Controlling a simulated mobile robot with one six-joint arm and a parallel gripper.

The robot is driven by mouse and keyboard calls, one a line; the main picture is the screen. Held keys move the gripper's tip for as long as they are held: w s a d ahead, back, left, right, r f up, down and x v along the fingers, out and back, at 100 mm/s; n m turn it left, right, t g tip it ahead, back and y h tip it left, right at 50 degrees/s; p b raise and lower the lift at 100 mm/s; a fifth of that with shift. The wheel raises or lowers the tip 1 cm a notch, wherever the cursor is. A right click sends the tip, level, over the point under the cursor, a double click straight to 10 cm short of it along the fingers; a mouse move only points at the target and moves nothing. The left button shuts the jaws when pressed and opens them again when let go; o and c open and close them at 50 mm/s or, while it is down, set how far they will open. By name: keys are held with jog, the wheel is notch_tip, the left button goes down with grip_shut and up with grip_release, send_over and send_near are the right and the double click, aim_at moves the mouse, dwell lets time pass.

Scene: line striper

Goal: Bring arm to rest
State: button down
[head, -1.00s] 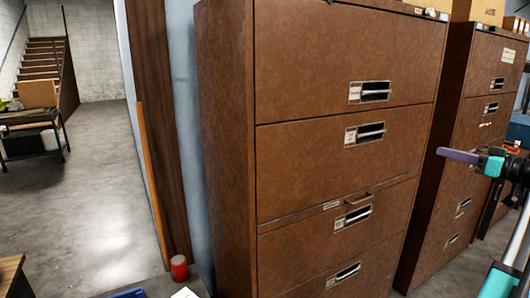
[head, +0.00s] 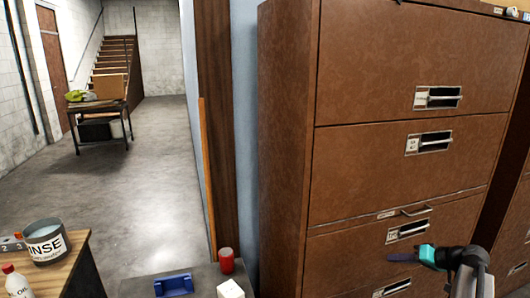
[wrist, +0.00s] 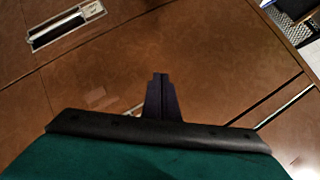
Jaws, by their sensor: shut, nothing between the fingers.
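My gripper (head: 398,257) shows at the lower right of the head view, with dark blue-purple fingers and a teal part behind them. It is shut and holds nothing. It points left, in front of the lower drawers of the brown cabinet (head: 400,165). In the wrist view the closed dark fingers (wrist: 161,98) stand out against the brown drawer fronts (wrist: 190,60). A labelled drawer handle (wrist: 66,27) is at the upper left there. I cannot tell how far the fingers are from the cabinet.
A wooden bench (head: 72,262) holds a grey RINSE bucket (head: 47,243) and a white bottle (head: 17,283). A grey surface carries a red can (head: 226,261), a blue tray (head: 174,285) and a white block (head: 231,289). Open floor (head: 140,180) leads to a cart (head: 100,125) and stairs.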

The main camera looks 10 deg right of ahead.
jog(key=s+a+f+g, duration=0.4)
jog(key=s+a+f, duration=0.1)
jog(key=a+f, duration=0.85)
jog(key=s+a+f+g, duration=0.4)
jog(key=a+f, duration=0.8)
jog(key=f, duration=0.3)
jog(key=s+a+f+g+h, duration=0.2)
jog(key=s+f, duration=0.3)
jog(key=s, duration=0.4)
jog(key=s+a+f+n+g+h, duration=0.1)
jog(key=s+a+f+g+h, duration=0.1)
jog(key=s+a+f, duration=0.3)
jog(key=s+a+f+n+g+h, duration=0.1)
jog(key=s+f, duration=0.4)
jog(key=s, duration=0.8)
jog(key=shift+s+a+f+g+h, duration=0.35)
jog(key=shift+a+g+h, duration=0.25)
jog(key=shift+a+g, duration=0.6)
jog(key=shift+a, duration=0.2)
